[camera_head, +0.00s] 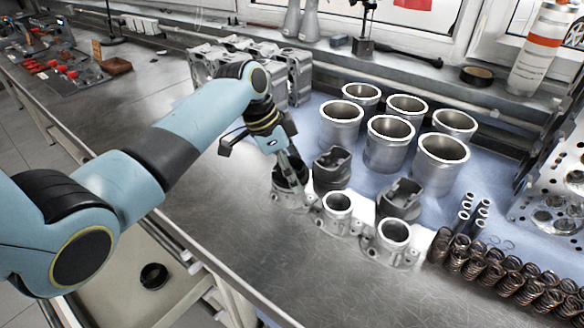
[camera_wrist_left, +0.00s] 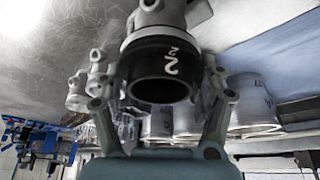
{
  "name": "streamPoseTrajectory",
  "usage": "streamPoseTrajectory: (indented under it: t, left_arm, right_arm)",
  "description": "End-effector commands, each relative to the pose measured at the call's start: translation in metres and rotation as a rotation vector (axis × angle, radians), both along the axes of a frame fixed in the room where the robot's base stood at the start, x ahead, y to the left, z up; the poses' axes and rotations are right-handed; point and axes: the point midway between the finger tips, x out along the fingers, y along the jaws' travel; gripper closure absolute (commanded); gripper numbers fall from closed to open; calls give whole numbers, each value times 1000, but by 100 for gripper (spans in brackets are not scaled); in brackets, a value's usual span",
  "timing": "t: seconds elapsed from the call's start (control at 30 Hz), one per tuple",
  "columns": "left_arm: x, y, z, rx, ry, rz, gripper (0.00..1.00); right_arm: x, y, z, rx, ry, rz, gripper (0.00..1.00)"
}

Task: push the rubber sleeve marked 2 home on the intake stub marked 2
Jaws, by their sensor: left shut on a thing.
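The rubber sleeve marked 2 is a short black tube. In the left wrist view the sleeve (camera_wrist_left: 135,64) shows a white 2 on its side, its open end facing the camera. It sits at the mouth of the silver intake stub (camera_wrist_left: 160,15), lined up with it; how far it is on I cannot tell. In the head view the sleeve (camera_head: 289,172) stands upright on the leftmost stub (camera_head: 287,197), partly hidden by my fingers. My left gripper (camera_head: 291,166) is shut on the sleeve from above, one finger on each side. My right gripper is not in view.
Two more silver stubs, a middle one (camera_head: 337,213) and a right one (camera_head: 393,243), stand alongside. Dark grey pistons (camera_head: 332,168) are close behind. Several cylinder liners (camera_head: 389,145) stand further back. Springs (camera_head: 500,270) lie at the right. A black ring (camera_head: 153,276) lies in a tray below. The bench front is clear.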

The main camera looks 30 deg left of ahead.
Motion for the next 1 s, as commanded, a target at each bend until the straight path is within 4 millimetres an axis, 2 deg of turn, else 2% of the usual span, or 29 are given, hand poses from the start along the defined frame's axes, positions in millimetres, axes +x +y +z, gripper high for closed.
streamPoseTrajectory:
  t: [0.73,0.77,0.93,1.0]
  left_arm:
    - [-1,0,-10,0,3,0,59]
    - [-1,0,-10,0,3,0,25]
    - [-1,0,-9,0,2,1,3]
    - [0,0,-9,0,1,0,1]
  right_arm:
    - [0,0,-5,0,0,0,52]
    - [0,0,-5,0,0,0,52]
    - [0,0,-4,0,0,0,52]
    - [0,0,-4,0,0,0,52]
